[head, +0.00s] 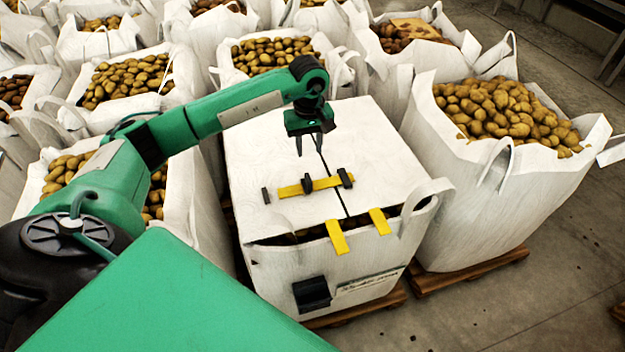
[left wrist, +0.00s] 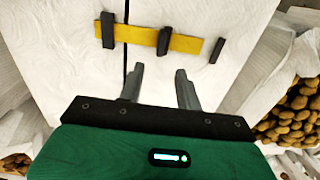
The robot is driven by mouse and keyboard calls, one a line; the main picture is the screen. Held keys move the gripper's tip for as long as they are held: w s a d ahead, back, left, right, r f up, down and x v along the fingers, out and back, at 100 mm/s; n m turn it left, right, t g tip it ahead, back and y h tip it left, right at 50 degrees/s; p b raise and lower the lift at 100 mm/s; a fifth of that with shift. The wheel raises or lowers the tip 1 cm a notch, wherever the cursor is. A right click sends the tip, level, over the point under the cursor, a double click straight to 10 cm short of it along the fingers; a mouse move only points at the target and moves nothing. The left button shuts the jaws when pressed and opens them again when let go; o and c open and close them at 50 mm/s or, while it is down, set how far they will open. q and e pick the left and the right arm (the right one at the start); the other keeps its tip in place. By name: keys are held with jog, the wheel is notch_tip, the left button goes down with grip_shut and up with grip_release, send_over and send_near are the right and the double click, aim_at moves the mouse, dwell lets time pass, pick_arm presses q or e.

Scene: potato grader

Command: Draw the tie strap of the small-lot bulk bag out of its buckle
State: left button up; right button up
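The small-lot bulk bag (head: 268,138) is a white bag with closed top flaps, standing in the middle of the head view. A yellow tie strap (head: 325,184) lies across the dark seam on its top, through black fittings. The dark buckle (head: 307,185) sits around the strap; in the left wrist view the strap (left wrist: 143,36) and a black fitting like the buckle (left wrist: 164,41) also show. My left gripper (head: 311,152) points down above the bag top, behind the strap. Its two fingers (left wrist: 160,78) are apart with nothing between them. My right gripper does not show.
Two more yellow straps (head: 338,238) hang over the bag's front edge, beside a white loop handle (head: 425,200). A black box (head: 312,293) is on the front face. Open potato bags (head: 455,165) crowd the left, back and right. Concrete floor (head: 500,300) is clear at front right.

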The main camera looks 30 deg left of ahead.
aim_at(309, 178)
pick_arm(q)
jog(key=f+p, duration=0.1)
jog(key=f, duration=0.6)
jog(key=f+p, duration=0.1)
jog(key=f, duration=0.3)
jog(key=shift+s+f+p, duration=0.25)
jog(key=shift+f+p, duration=0.1)
jog(key=shift+f, duration=0.55)
grip_shut()
